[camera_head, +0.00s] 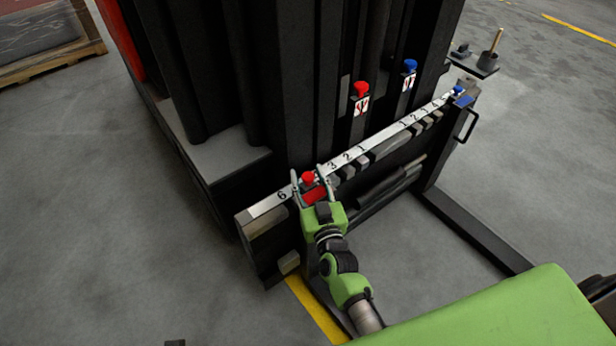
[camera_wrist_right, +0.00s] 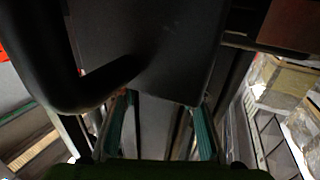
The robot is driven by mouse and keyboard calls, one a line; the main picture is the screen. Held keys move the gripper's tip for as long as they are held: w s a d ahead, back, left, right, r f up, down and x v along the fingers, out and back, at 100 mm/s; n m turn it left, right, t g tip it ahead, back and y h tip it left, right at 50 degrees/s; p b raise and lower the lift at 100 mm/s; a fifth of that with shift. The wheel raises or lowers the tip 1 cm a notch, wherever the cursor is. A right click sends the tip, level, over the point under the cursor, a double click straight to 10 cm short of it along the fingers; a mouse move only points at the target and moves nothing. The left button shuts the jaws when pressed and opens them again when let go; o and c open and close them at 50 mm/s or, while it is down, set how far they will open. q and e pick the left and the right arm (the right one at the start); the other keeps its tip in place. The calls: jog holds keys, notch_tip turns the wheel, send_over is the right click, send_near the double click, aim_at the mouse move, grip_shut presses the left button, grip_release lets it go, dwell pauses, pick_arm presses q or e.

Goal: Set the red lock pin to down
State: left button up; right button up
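The red lock pin (camera_head: 308,178) has a round red knob above a red slider block (camera_head: 315,194) on the numbered rail (camera_head: 268,205), between the numbers 6 and 3. My right gripper (camera_head: 309,173) reaches up to it from below, with one finger on each side of the red block. The fingers stand apart, and I cannot tell whether they touch the block. In the right wrist view, the two fingers (camera_wrist_right: 164,97) are spread, with a dark curved handle (camera_wrist_right: 75,95) and a dark plate (camera_wrist_right: 150,45) before them. My left gripper is not in view.
A blue lock pin (camera_head: 458,90) sits at the rail's far right end. A red-knobbed lever (camera_head: 361,90) and a blue-knobbed lever (camera_head: 410,66) stand on the dark mast behind. A black fork (camera_head: 475,232) extends along the floor at right. Open grey floor lies at left.

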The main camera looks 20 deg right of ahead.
jog(key=s, duration=1.2)
jog(key=shift+a, duration=0.25)
